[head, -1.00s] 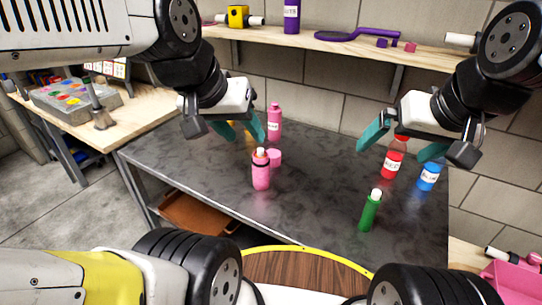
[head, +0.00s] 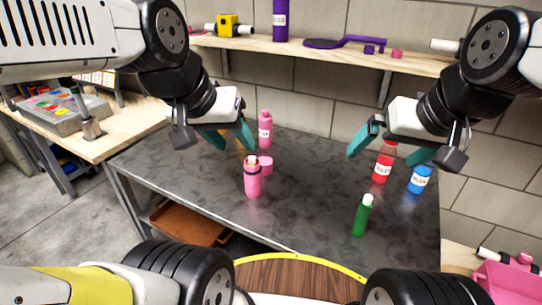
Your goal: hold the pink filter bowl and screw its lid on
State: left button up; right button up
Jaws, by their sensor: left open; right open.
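The pink filter bowl (head: 253,181) stands upright on the dark table (head: 310,215), with a pale filter top showing at its open mouth. A short pink piece, probably its lid (head: 266,164), sits on the table just behind and to the right of it. My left gripper (head: 232,138) is open and empty, above and behind the bowl, with teal fingers pointing down and right. My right gripper (head: 390,148) is open, its teal fingers spread on either side of the red bottle in the picture; I cannot tell whether it is above or in front of it.
A pink bottle (head: 265,130) stands behind the bowl, and a yellow item behind my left gripper is mostly hidden. A red bottle (head: 382,169), a blue bottle (head: 419,180) and a green bottle (head: 361,217) stand at the right. A shelf (head: 330,56) runs above. The table's front middle is clear.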

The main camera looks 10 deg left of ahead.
aim_at(253, 180)
jog(key=i+j+z, duration=0.1)
jog(key=j+z, duration=0.3)
jog(key=i+j+z, duration=0.1)
jog(key=j+z, duration=0.15)
jog(key=z, duration=0.15)
